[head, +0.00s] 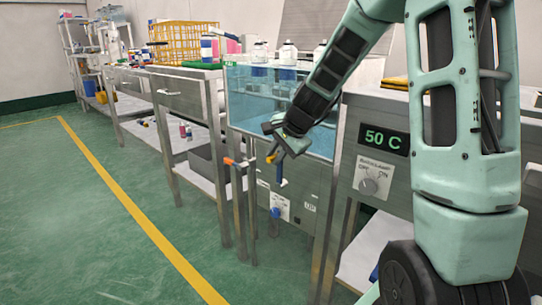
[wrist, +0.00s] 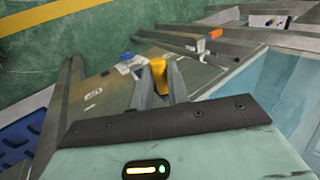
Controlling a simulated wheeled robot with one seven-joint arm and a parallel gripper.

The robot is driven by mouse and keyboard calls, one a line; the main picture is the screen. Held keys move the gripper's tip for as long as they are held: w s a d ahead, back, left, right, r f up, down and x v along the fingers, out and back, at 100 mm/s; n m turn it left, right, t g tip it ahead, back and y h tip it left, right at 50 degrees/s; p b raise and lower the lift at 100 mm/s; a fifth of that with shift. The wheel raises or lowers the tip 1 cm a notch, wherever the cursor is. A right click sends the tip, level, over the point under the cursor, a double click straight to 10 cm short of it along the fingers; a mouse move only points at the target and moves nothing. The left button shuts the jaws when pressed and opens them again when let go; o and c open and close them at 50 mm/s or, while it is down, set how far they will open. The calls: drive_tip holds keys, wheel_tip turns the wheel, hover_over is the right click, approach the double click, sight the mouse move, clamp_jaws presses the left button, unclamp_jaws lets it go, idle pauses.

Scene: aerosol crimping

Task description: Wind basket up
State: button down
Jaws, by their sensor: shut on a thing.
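My gripper (head: 276,153) is in front of the clear-walled water bath (head: 318,135). In the wrist view its two fingers (wrist: 160,85) are shut on a yellow handle (wrist: 158,68), which looks like a crank grip. A bit of this yellow handle (head: 271,158) shows at the fingertips in the head view. Several white-capped cans (head: 288,52) stand at the bath, their lower parts seen through its clear wall. The basket itself cannot be made out clearly. The crank's arm and shaft are mostly hidden by my fingers.
An orange-ended lever (head: 236,162) stands left of my gripper, and a blue knob (head: 276,213) sits low on the front panel. A control box with a 50 C display (head: 384,139) is to the right. The green floor (head: 70,215) at left is clear.

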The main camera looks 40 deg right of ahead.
sight(282, 164)
drive_tip(key=shift+s+d+f+b, duration=0.15)
drive_tip(key=shift+s+f+b, duration=0.5)
drive_tip(key=shift+s+f, duration=0.55)
drive_tip(key=s+b, duration=0.1)
drive_tip(key=b, duration=0.3)
drive_tip(key=s+t+b, duration=0.1)
drive_tip(key=b, duration=0.3)
drive_tip(key=shift+s+f, duration=0.1)
drive_tip(key=shift+f, duration=0.25)
drive_tip(key=shift+s+b, duration=0.25)
drive_tip(key=shift+b, duration=0.15)
drive_tip(key=c, duration=1.4)
unclamp_jaws()
drive_tip(key=shift+o, duration=0.2)
drive_tip(key=shift+w+r, duration=0.1)
